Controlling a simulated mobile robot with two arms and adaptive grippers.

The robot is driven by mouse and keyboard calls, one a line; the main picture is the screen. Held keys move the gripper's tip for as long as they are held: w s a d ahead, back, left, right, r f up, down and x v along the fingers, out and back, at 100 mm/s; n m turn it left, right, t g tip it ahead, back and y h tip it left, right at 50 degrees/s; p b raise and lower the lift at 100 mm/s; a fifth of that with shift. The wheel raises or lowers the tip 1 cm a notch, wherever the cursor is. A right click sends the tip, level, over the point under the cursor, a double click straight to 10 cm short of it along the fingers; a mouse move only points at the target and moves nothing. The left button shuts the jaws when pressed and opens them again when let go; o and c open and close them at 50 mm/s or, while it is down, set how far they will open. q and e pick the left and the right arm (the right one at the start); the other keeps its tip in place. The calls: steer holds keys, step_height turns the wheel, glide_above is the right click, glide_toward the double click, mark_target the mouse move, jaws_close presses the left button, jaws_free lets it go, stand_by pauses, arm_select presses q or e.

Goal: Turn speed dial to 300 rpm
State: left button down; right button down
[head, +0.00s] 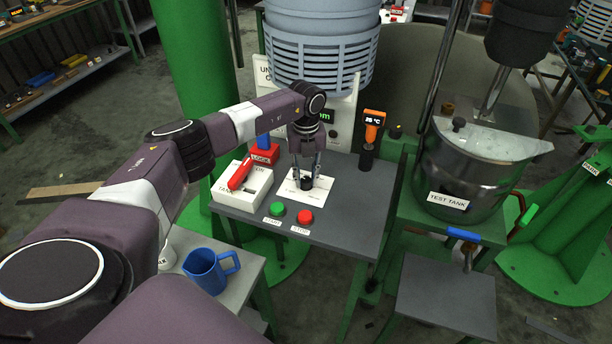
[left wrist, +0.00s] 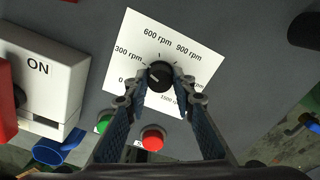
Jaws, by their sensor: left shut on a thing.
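The black speed dial (left wrist: 160,76) sits on a white scale card (left wrist: 178,40) printed 0, 300 rpm, 600 rpm, 900 rpm and a partly hidden higher value. In the head view the dial (head: 306,184) is under my left gripper (head: 306,174), which points down from above. In the left wrist view the left gripper (left wrist: 160,92) has a finger on each side of the dial and is shut on it. A pale mark on the dial faces the left side of the scale, but its exact setting is hard to read. My right gripper is not in view.
A green button (head: 277,209) and a red button (head: 305,216) sit in front of the card. A white switch box with a red lever (head: 240,175) stands to the left. An orange thermometer (head: 374,120) stands behind right. A blue jug (head: 204,272) is lower left.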

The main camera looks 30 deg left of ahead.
mark_target(306, 179)
arm_select(q)
steer(key=shift+w+a+r+n, duration=0.1)
steer(key=shift+w+r+n, duration=0.1)
steer(key=shift+n, duration=0.4)
steer(key=c, duration=1.9)
jaws_free()
steer(key=shift+o, duration=1.4)
steer(key=shift+s+f, duration=0.1)
steer(key=shift+s, duration=0.05)
step_height(306, 179, up, 12)
